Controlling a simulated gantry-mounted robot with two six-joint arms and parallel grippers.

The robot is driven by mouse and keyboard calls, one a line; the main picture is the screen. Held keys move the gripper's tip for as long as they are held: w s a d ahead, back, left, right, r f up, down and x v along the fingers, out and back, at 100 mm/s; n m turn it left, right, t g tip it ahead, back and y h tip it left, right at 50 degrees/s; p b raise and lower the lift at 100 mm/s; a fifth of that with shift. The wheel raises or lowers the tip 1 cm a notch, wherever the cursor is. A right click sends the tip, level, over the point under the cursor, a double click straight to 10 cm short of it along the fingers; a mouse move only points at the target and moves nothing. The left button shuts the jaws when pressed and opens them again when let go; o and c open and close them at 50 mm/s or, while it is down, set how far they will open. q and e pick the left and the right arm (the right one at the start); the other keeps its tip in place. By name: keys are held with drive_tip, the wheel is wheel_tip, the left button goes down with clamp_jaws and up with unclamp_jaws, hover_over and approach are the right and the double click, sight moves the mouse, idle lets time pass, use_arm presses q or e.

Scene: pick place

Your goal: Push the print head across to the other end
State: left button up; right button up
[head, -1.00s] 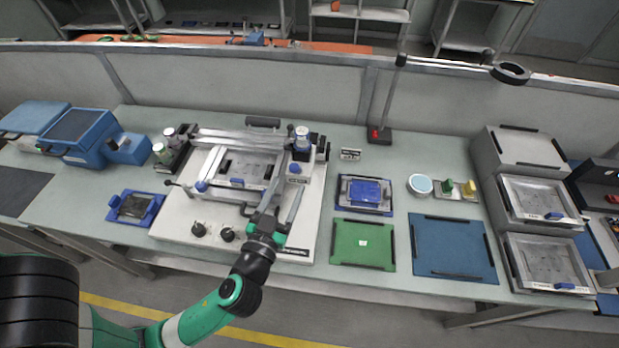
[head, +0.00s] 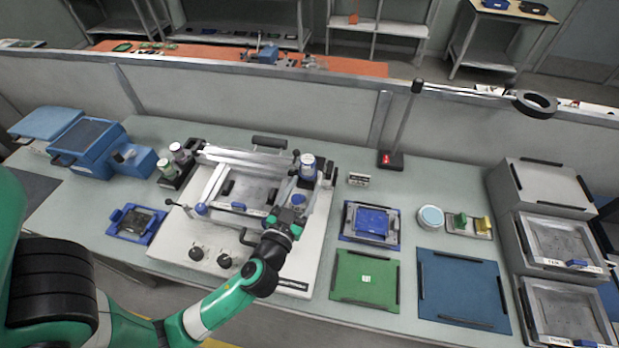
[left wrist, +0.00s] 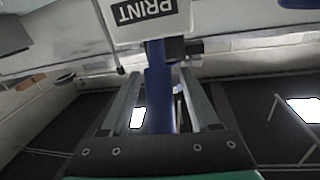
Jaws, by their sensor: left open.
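The stencil printer (head: 205,235) stands on the bench left of the middle, a white base with a metal frame. Its print head (head: 309,180) is at the right end of the frame, with a white and blue canister on top. In the left wrist view the print head (left wrist: 178,26) shows as a white block labelled PRINT, with a blue post (left wrist: 158,100) below it. My left gripper (head: 292,203) is at the front of the print head. In the left wrist view its open fingers (left wrist: 160,95) stand either side of the blue post; contact cannot be told. My right gripper is not in view.
Front knobs (head: 210,256) stand on the printer base. A blue fixture (head: 370,222), a green mat (head: 365,278) and a blue mat (head: 460,290) lie to the right. Blue boxes (head: 90,148) stand at left. A magnifier lamp (head: 390,160) rises behind.

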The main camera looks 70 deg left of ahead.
use_arm(q)
drive_tip(key=shift+w+a, duration=0.1)
drive_tip(key=shift+f, duration=0.1)
drive_tip(key=shift+c, duration=0.8)
clamp_jaws()
idle(0.5)
